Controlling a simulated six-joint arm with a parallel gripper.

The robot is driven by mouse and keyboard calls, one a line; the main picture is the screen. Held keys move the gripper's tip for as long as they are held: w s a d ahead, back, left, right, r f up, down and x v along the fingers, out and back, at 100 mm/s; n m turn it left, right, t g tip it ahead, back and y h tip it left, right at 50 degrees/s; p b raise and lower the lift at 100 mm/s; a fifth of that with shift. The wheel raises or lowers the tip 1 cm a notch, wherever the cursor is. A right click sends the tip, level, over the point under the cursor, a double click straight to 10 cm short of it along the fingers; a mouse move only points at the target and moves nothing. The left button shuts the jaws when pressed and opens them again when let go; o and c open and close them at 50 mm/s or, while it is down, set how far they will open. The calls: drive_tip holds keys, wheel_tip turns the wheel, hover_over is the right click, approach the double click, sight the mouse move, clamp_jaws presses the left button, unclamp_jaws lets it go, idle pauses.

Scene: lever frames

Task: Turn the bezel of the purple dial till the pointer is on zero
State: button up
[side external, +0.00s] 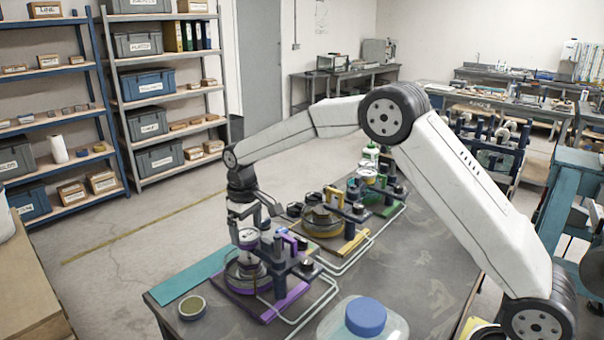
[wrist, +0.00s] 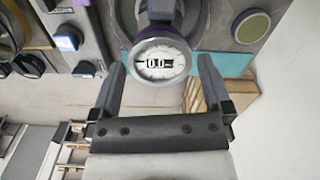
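The purple frame (side external: 288,302) stands at the near left end of the bench. Its round dial (side external: 249,236) has a white face and a silver bezel. My gripper (side external: 245,219) is just above the dial. In the wrist view my gripper (wrist: 161,63) is open, one finger on each side of the bezel, with a visible gap on both sides.
A yellow frame (side external: 352,247) and a green frame (side external: 387,211) stand behind on the bench. A clear jar with a blue lid (side external: 366,315) is at the front. A small round tin (side external: 192,307) sits near a teal mat (side external: 187,284). Pale tubes run beside the frames.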

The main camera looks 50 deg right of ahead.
sight(248, 233)
drive_tip(key=shift+r, duration=3.9)
drive_tip(key=shift+s, duration=0.15)
drive_tip(key=s+d+f+m+t, duration=0.1)
drive_tip(key=s+f, duration=0.4)
drive_tip(key=s, duration=0.8)
drive_tip(key=s+d+f+t, duration=0.1)
drive_tip(key=s+f, duration=0.4)
drive_tip(key=s, duration=0.8)
drive_tip(key=shift+s+d+f+m+t, duration=0.15)
drive_tip(key=shift+s+d+m+t, duration=0.15)
drive_tip(key=shift+d+m, duration=0.15)
